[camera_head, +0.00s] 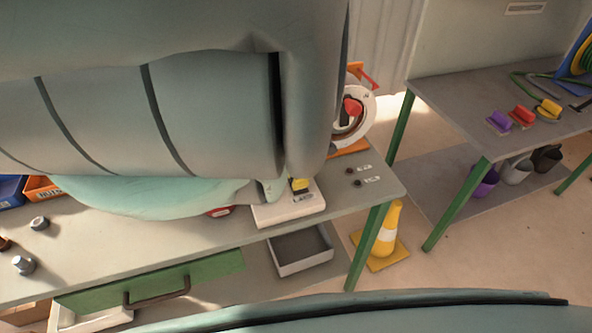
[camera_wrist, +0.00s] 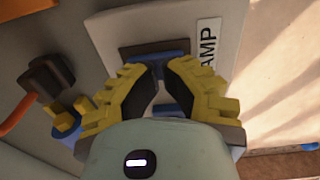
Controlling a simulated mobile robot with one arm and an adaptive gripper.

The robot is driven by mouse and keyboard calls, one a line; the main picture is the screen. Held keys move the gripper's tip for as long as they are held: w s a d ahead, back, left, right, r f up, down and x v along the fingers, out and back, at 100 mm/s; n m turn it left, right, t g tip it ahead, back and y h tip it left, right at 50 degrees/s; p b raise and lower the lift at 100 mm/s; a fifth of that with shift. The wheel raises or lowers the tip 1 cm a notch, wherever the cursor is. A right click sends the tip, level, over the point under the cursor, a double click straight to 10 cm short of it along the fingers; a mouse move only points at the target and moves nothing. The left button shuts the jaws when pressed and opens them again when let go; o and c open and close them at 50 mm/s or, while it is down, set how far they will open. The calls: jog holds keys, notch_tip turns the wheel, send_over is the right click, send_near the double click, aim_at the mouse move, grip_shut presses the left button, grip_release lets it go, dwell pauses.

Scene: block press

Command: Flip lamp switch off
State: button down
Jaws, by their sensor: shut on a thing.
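The lamp switch panel is a pale box (camera_head: 290,211) on the workbench in the head view. In the wrist view its light plate (camera_wrist: 105,35) carries a label (camera_wrist: 208,48) of which "AMP" shows. A blue switch part (camera_wrist: 155,57) sits in a dark slot on the plate. My gripper (camera_wrist: 157,74), with yellow fingers and black pads, is over the plate. Its fingertips come together at the blue part and hold it. The fingers hide much of the switch, so its position is unclear. In the head view one yellow finger (camera_head: 301,184) shows above the box.
My arm covers much of the workbench (camera_head: 348,210). Two small dark knobs with labels (camera_head: 357,183) lie right of the box. A grey tray (camera_head: 300,263) is below, with a yellow cone (camera_head: 385,240) beside the bench. A dark plug (camera_wrist: 48,75) is left in the wrist view.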

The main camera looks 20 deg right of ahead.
jog(key=shift+s+f+t+p, duration=0.15)
jog(key=shift+t+p, duration=0.15)
jog(key=shift+p, duration=0.1)
jog(key=shift+f, duration=0.2)
